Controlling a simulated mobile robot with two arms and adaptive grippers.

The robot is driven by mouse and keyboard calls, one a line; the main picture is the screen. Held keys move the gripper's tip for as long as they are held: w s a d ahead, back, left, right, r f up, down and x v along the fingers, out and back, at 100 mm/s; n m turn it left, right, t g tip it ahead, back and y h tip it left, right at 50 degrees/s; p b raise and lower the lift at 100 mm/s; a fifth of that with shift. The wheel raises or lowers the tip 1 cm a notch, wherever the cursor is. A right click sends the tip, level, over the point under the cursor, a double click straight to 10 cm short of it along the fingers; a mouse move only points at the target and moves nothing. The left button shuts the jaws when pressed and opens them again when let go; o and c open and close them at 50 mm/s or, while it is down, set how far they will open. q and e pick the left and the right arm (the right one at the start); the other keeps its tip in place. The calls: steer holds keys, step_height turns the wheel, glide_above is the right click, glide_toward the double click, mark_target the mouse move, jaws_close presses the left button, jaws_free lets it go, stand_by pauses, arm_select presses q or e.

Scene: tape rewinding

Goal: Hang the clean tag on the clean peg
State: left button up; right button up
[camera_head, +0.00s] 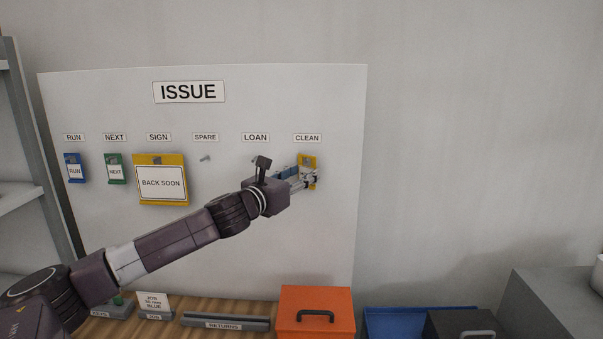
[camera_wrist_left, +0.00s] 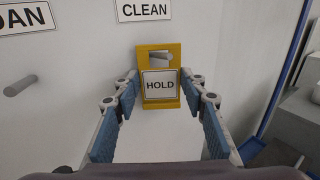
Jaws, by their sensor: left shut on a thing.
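A yellow tag (camera_head: 312,161) with a white face reading HOLD is at the board right under the CLEAN label (camera_head: 307,138). It is upright and faces me in the left wrist view (camera_wrist_left: 160,87). The grey clean peg (camera_wrist_left: 159,59) shows within the slot at the tag's top; how deep it sits in the slot I cannot tell. My left gripper (camera_head: 311,181) is shut on the tag, with a fingertip at each side edge in the left wrist view (camera_wrist_left: 161,90). My right gripper is not in view.
The white ISSUE board (camera_head: 230,240) also carries a blue RUN tag (camera_head: 75,171), a green NEXT tag (camera_head: 115,170) and a yellow BACK SOON sign (camera_head: 161,182). The spare peg (camera_head: 205,158) is bare. An orange box (camera_head: 315,301) stands below on the wooden counter.

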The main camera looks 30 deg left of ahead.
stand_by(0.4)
arm_select(q)
steer(key=o, duration=0.9)
steer(key=shift+s, duration=0.1)
steer(key=shift+s+a+f, duration=0.1)
steer(key=shift+s+f, duration=0.05)
steer(key=shift+s, duration=0.4)
steer(key=s, duration=1)
steer(key=shift+s+d, duration=0.25)
steer(key=shift+s, duration=0.15)
